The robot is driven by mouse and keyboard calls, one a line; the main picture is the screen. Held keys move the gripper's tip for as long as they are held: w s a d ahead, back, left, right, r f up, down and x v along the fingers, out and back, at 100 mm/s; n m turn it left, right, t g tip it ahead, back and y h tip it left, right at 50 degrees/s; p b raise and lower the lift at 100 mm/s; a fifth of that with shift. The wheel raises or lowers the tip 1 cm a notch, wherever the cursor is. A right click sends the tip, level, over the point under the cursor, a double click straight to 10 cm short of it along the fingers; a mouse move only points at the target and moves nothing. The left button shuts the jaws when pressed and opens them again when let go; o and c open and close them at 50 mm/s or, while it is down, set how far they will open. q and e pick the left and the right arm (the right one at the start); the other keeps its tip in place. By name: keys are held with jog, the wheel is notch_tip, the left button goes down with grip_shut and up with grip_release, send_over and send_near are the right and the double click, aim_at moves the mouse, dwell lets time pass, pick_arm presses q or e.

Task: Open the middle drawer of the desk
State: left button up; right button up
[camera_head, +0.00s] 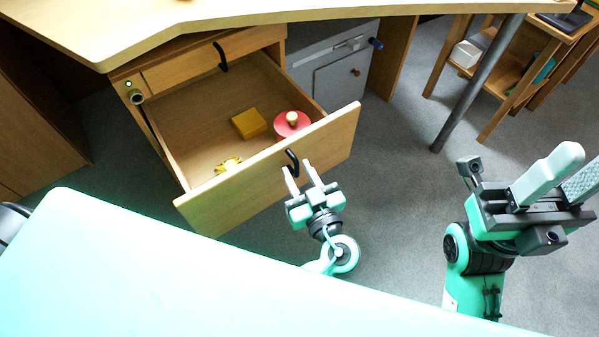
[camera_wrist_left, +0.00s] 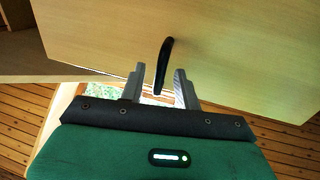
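The desk's middle drawer (camera_head: 195,120) stands pulled well out below a shut top drawer (camera_head: 190,70) in the head view. Its wooden front (camera_head: 235,192) carries a black curved handle (camera_head: 292,160). My left gripper (camera_head: 301,173) is at this handle, fingers pointing toward the drawer front. In the left wrist view the handle (camera_wrist_left: 164,62) lies between the two spread fingers (camera_wrist_left: 160,85), with a gap on each side. My right gripper (camera_head: 580,162) is raised at the right, its fingers apart and empty, away from the desk.
The open drawer holds a yellow block (camera_head: 249,123), a red round thing with a knob (camera_head: 291,123) and a small yellow item (camera_head: 229,164). The desktop (camera_head: 200,14) overhangs above. A metal leg (camera_head: 470,95) and wooden shelf unit (camera_head: 500,95) stand right. Carpet is clear between.

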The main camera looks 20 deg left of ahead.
pick_arm(q)
jog(key=p+v, duration=0.2)
jog(key=v, duration=1)
